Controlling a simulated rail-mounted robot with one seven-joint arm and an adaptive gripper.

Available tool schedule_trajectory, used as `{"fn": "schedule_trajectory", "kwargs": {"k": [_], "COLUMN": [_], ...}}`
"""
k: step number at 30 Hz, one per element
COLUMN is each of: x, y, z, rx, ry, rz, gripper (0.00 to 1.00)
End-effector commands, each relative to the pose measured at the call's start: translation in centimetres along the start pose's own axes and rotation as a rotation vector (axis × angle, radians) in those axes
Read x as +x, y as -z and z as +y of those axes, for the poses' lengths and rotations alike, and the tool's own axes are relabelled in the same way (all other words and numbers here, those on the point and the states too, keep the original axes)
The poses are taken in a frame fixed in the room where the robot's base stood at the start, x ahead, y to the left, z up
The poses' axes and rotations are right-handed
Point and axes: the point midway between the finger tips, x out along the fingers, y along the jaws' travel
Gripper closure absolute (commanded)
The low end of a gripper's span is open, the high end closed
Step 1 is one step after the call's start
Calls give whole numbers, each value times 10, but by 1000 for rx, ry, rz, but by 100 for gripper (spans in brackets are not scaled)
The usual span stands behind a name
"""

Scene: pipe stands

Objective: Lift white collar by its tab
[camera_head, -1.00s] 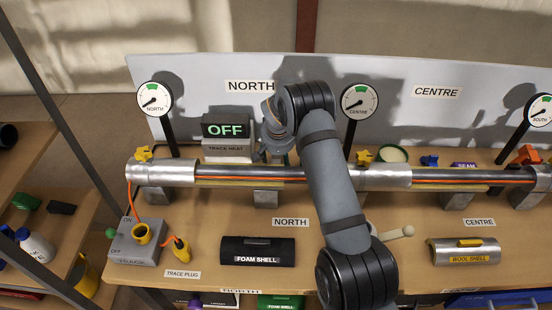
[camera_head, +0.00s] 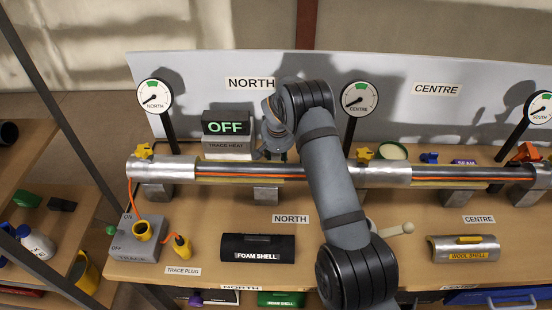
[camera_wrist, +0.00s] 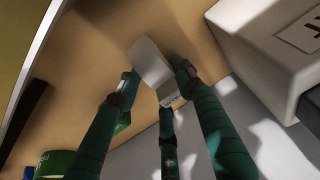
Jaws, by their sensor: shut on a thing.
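In the wrist view, the white collar (camera_wrist: 150,58) is a pale curved band over the tan bench, with a small tab (camera_wrist: 170,96) at its lower end. The green-sleeved fingers of my gripper (camera_wrist: 157,78) close around it from the left, right and below. My gripper is shut on the collar at its tab end. Whether the collar touches the bench cannot be told. In the head view, my gripper and the collar are mostly hidden behind my arm and the pipe (camera_head: 240,170), near the trace heat box.
The trace heat box (camera_head: 228,149) with its OFF display stands left of my wrist. The centre gauge (camera_head: 359,98) is close to the right. A pale round tub (camera_head: 393,151) sits behind the pipe. A green item (camera_wrist: 55,162) lies at lower left in the wrist view.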

Motion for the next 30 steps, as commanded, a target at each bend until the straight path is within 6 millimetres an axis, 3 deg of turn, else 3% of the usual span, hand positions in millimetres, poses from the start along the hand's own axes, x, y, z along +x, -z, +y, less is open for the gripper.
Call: {"fn": "schedule_trajectory", "kwargs": {"k": [5,14,24,30], "x": [0,-6,-67,-92], "y": [0,4,22,29], "z": [0,0,0,1], "rx": [0,0,0,1], "ry": [0,1,1,0], "rz": [0,4,5,1], "gripper": [90,90,90,90]}}
